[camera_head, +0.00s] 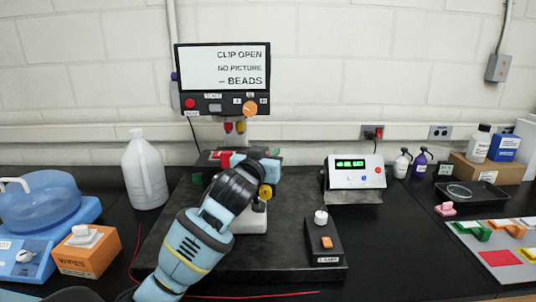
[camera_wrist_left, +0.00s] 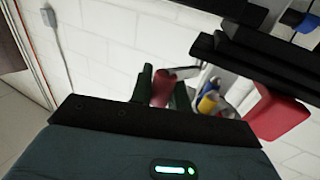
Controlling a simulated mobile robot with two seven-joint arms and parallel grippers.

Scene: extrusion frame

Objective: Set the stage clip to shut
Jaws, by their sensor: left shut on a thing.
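The microscope (camera_head: 221,108) stands at the middle of the bench, and its screen (camera_head: 226,67) reads "CLIP OPEN", "NO PICTURE" and "BEADS". My left gripper (camera_head: 266,160) is at the stage, below the red and yellow objectives, and my arm covers much of the stage. In the left wrist view its two dark green fingers (camera_wrist_left: 162,90) are shut on a red part (camera_wrist_left: 163,84). I cannot tell surely whether this part is the stage clip. A red piece (camera_head: 225,159) shows beside the wrist in the head view. My right gripper is not in view.
A control box with a green display (camera_head: 355,171) and a small black box with an orange switch (camera_head: 325,242) stand to the right.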

